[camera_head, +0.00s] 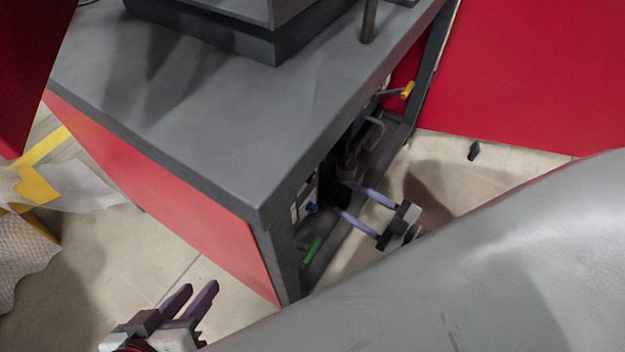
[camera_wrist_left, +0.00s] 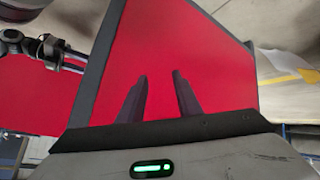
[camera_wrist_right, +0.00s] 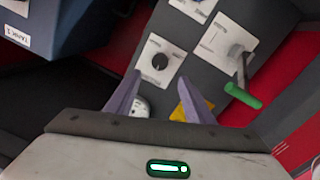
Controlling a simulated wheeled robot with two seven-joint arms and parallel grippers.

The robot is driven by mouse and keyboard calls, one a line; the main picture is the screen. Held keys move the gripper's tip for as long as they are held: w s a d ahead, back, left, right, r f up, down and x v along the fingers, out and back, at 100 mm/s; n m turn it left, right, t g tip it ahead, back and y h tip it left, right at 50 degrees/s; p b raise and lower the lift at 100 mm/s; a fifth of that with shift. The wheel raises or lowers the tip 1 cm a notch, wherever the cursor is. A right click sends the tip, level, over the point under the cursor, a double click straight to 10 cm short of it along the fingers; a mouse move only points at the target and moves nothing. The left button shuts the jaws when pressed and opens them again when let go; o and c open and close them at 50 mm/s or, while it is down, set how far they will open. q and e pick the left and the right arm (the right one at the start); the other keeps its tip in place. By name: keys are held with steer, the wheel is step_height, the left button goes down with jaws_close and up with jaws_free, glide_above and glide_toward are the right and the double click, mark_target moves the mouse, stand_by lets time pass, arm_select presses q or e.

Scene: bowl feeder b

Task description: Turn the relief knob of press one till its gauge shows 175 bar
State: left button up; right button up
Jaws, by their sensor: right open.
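In the right wrist view, a round black knob (camera_wrist_right: 160,62) sits on a white plate on a dark grey panel. My right gripper (camera_wrist_right: 160,80) is open, its two purple fingers either side of the knob's lower area, with nothing held. I cannot tell whether they touch the knob. A round white part (camera_wrist_right: 141,106), possibly a gauge, is partly hidden by a finger; no reading is legible. In the head view, my right gripper (camera_head: 349,198) reaches under the grey press top (camera_head: 200,110). My left gripper (camera_head: 201,287) is open and empty beside the red side panel (camera_head: 160,180).
A lever with a green grip (camera_wrist_right: 243,96) stands right of the knob; the grip also shows in the head view (camera_head: 312,249). A yellow part (camera_wrist_right: 183,110) lies near the right finger. A blue-grey tank (camera_wrist_right: 75,30) is at upper left. Tiled floor (camera_head: 165,245) is free around my left gripper.

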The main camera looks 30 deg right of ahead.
mark_target(314, 178)
steer(key=b+x, duration=0.2)
steer(key=x, duration=0.6)
steer(key=shift+w+a, duration=0.25)
steer(key=shift+w, duration=0.05)
arm_select(q)
steer(key=shift+w+d+r+t+h, duration=0.1)
steer(key=shift+d+r+t+h, duration=0.2)
steer(key=shift+r, duration=0.25)
steer(key=shift+w+d+r+t+h, duration=0.1)
steer(key=shift+d+r+t+h, duration=0.1)
steer(key=shift+d+r, duration=0.25)
arm_select(e)
steer(key=shift+w+a+r, duration=0.1)
steer(key=shift+w+a, duration=0.15)
steer(key=shift+w, duration=0.35)
arm_select(q)
steer(key=shift+a+r, duration=0.1)
arm_select(e)
steer(key=c, duration=1)
steer(key=shift+c, duration=0.2)
